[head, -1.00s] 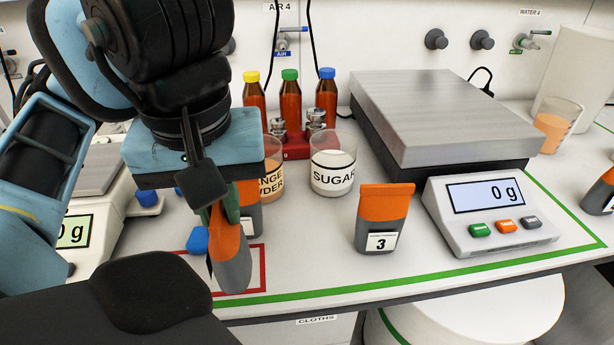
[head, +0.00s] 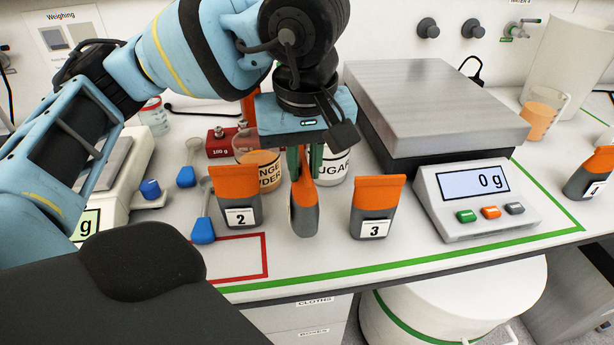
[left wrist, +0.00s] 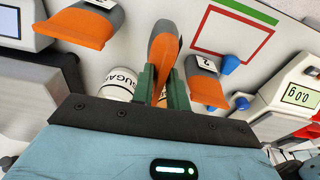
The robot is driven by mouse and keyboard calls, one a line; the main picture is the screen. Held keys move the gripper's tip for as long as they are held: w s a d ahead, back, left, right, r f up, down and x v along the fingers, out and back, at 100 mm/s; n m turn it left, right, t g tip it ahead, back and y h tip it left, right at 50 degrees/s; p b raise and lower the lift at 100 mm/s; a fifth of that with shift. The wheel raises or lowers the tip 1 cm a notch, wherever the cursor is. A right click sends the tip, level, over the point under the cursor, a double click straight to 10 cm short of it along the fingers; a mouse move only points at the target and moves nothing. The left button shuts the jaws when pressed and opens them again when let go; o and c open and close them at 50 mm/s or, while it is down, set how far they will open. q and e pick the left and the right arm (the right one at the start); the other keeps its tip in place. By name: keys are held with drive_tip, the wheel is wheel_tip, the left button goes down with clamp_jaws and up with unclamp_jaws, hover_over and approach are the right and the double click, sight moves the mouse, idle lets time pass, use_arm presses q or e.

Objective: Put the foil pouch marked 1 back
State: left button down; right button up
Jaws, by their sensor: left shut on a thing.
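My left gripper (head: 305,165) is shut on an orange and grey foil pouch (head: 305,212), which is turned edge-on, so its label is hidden. The pouch hangs upright between the pouch marked 2 (head: 237,197) and the pouch marked 3 (head: 377,206). I cannot tell whether its bottom touches the bench. In the left wrist view the green fingers (left wrist: 163,88) pinch the held pouch (left wrist: 165,45), with pouch 2 (left wrist: 206,82) and pouch 3 (left wrist: 88,25) on either side. My right gripper is not in view.
The red-outlined square (head: 265,255) on the bench is empty. Orange powder (head: 262,165) and sugar (head: 335,168) beakers stand behind. A large scale (head: 475,200) reading 0 g is to the right. Another pouch (head: 588,175) stands far right.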

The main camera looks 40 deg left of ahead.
sight(303, 210)
use_arm(q)
drive_tip(key=shift+w+f, duration=0.15)
drive_tip(key=shift+w, duration=0.2)
wheel_tip(303, 210, down, 3)
drive_tip(key=shift+f, duration=0.1)
drive_tip(key=shift+f, duration=0.2)
drive_tip(key=c, duration=1.4)
unclamp_jaws()
